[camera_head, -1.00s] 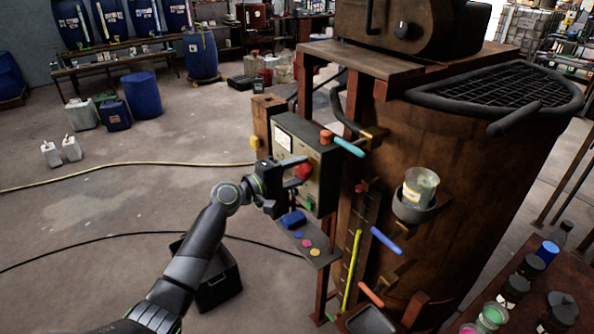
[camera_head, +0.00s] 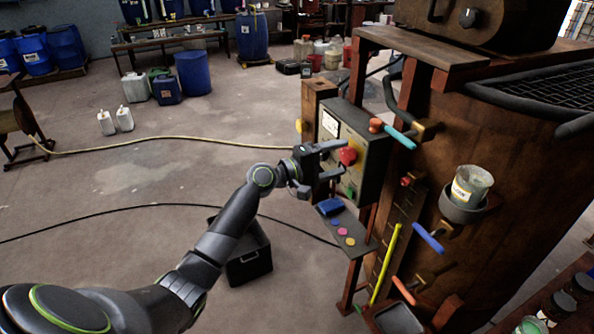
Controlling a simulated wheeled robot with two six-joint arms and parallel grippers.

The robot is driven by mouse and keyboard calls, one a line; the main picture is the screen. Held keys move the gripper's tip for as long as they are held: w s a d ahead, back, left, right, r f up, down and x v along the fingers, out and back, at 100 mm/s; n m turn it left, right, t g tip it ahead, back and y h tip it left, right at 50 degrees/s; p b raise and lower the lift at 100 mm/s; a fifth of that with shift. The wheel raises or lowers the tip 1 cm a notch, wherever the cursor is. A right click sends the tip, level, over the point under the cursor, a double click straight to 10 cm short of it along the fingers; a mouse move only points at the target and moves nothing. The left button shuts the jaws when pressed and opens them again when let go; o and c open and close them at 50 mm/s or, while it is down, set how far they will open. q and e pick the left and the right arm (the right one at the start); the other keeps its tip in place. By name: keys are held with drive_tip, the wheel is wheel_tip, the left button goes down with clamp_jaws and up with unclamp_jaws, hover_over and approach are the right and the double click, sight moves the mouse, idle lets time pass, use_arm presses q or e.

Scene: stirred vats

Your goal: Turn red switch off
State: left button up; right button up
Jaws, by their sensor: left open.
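The red switch (camera_head: 347,156) sits on the front of a grey control box (camera_head: 373,150) fixed to the side of the rusty vat. My left gripper (camera_head: 334,159) is open in front of the box. Its fingers point right, toward the red switch, with the upper finger near the switch's top left. I cannot tell whether a finger touches it. A small green part (camera_head: 350,192) shows lower on the box. My right gripper is not in view.
A small shelf (camera_head: 353,238) with a blue item and coloured buttons sits below the box. The vat (camera_head: 500,180) carries a turquoise handle (camera_head: 399,137), a blue handle (camera_head: 428,238) and a cup (camera_head: 472,186). A black crate (camera_head: 247,262) stands on the floor; open floor lies left.

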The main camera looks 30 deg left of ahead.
use_arm(q)
drive_tip(key=b+v, duration=0.5)
drive_tip(key=v, duration=1)
drive_tip(key=shift+s+a, duration=0.2)
drive_tip(key=shift+f, duration=0.1)
